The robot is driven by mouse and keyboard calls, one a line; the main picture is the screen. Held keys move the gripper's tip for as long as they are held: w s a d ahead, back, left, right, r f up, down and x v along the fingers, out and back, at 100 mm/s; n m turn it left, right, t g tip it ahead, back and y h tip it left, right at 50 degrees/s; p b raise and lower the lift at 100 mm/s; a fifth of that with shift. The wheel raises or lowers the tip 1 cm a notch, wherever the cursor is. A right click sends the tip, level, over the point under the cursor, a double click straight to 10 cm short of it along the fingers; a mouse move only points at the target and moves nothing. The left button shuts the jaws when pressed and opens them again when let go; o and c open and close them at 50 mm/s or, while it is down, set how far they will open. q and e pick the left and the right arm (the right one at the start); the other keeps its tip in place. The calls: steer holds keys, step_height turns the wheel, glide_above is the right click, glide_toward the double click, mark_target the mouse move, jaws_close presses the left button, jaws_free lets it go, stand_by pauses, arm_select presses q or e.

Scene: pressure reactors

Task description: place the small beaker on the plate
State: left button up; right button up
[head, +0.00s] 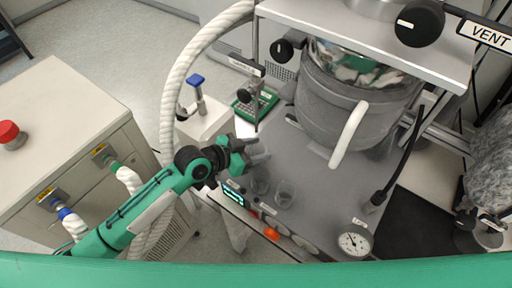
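My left gripper (243,152) reaches in from the left, over the left edge of the grey plate-like top (325,205) of the reactor bench. Its teal fingers are apart, with a clear glass beaker (259,151) at their tips. I cannot tell whether they grip it. A second clear beaker (260,184) stands on the grey top just below the gripper. A third clear beaker (285,194) stands to its right. Which of them is the small one is hard to tell. My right gripper is not in view.
A large grey reactor vessel (350,105) with a white handle stands behind the beakers. A pressure gauge (354,241) and an orange knob (271,234) sit along the front edge. A green balance-like device (254,105) lies behind the gripper. A white hose (182,75) arches at left.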

arm_select(q)
steer(key=shift+o, duration=1.1)
steer(key=shift+r, duration=0.25)
steer(key=shift+s+a, duration=0.2)
steer(key=shift+a, duration=0.1)
steer(key=b+v, duration=0.3)
steer(key=v, duration=0.8)
steer(key=shift+r, duration=0.2)
